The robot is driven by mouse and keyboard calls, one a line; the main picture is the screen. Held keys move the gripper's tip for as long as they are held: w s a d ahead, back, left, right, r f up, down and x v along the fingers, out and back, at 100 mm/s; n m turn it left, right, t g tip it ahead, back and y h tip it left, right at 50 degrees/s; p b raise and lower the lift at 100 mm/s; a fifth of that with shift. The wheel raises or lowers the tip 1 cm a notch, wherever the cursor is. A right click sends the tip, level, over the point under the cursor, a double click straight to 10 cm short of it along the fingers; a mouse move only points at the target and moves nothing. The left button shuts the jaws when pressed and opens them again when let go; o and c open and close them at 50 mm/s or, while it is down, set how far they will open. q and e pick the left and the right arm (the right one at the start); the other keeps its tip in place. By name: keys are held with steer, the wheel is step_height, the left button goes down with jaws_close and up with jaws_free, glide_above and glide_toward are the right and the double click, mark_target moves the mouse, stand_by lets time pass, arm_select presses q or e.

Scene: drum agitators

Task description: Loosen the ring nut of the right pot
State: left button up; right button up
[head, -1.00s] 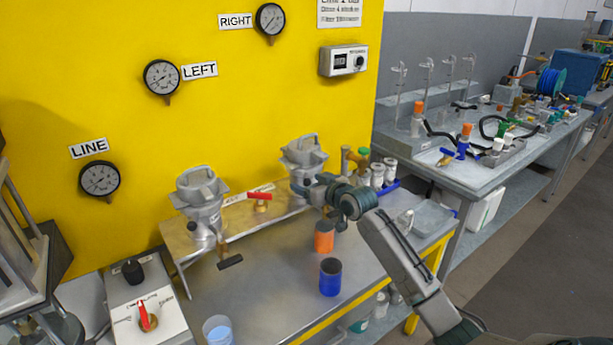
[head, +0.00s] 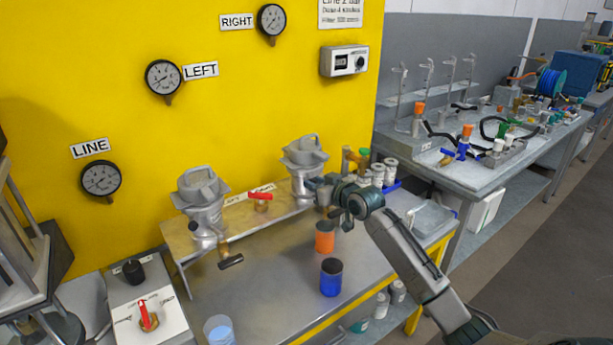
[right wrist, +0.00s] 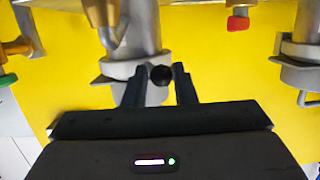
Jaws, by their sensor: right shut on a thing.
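The right pot (head: 304,184) is a grey metal vessel with a handled lid, standing on the bench against the yellow wall. In the right wrist view the pot (right wrist: 142,30) appears upside down, with the grey ring nut (right wrist: 122,69) around it. A round black knob (right wrist: 161,75) shows at the ring nut, between my fingers. My right gripper (head: 316,184) is at the front right of the pot, shut on this knob; in the wrist view its fingers (right wrist: 160,88) stand on either side. The fingers partly hide the ring. My left gripper is not in view.
The left pot (head: 203,212) stands to the left, with a red-handled valve (head: 261,200) between the pots. The bench's front middle (head: 265,285) is clear.

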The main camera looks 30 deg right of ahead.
steer(key=shift+s+d, duration=0.1)
steer(key=shift+d, duration=0.25)
steer(key=shift+s+d, duration=0.1)
steer(key=shift+d, duration=0.85)
steer(key=shift+c, duration=0.3)
